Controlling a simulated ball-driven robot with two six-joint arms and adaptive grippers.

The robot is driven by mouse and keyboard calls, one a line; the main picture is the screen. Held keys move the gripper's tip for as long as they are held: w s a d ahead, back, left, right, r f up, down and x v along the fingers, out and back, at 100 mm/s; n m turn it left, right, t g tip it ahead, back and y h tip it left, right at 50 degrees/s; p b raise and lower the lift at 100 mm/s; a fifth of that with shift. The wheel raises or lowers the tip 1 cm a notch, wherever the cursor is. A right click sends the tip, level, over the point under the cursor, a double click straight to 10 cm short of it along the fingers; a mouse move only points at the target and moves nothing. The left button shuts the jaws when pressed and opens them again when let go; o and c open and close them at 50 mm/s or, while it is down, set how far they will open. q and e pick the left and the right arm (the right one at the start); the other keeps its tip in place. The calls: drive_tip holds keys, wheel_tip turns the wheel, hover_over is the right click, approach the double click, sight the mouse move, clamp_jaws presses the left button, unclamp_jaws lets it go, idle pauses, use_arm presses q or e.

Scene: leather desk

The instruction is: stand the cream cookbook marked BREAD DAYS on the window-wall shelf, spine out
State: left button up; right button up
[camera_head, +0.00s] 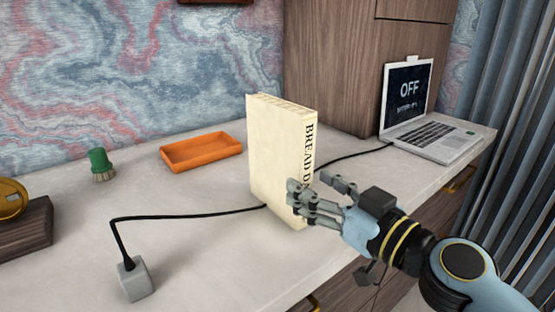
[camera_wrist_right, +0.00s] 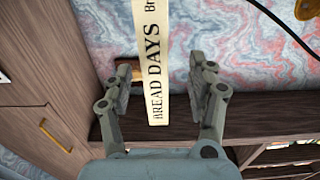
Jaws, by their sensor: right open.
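The cream cookbook (camera_head: 275,155) stands upright on the pale desk, near its front edge. Its spine, lettered BREAD DAYS, faces right toward my right gripper. My right gripper (camera_head: 318,198) is open at the lower part of the spine, and its fingers hide the end of the title. In the right wrist view, the spine (camera_wrist_right: 152,60) runs between the two spread fingers of the gripper (camera_wrist_right: 165,85), with a gap on each side. My left gripper is out of view. A dark wooden board (camera_wrist_right: 260,115) crosses the right wrist view; I cannot tell if it is the shelf.
An orange tray (camera_head: 203,152) and a green-handled brush (camera_head: 101,165) lie left of the book. A black cable runs from a grey block (camera_head: 135,280) past the book toward the open laptop (camera_head: 425,125). A wooden cabinet (camera_head: 325,70) stands behind.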

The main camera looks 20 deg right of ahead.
sight(279, 161)
drive_tip(key=p+x, duration=0.1)
drive_tip(key=x, duration=0.4)
drive_tip(key=shift+r, duration=0.15)
drive_tip(key=x, duration=0.1)
drive_tip(key=p+x, duration=0.1)
drive_tip(key=x, duration=0.3)
drive_tip(key=shift+w+d, duration=0.25)
drive_tip(key=shift+w, duration=0.05)
clamp_jaws()
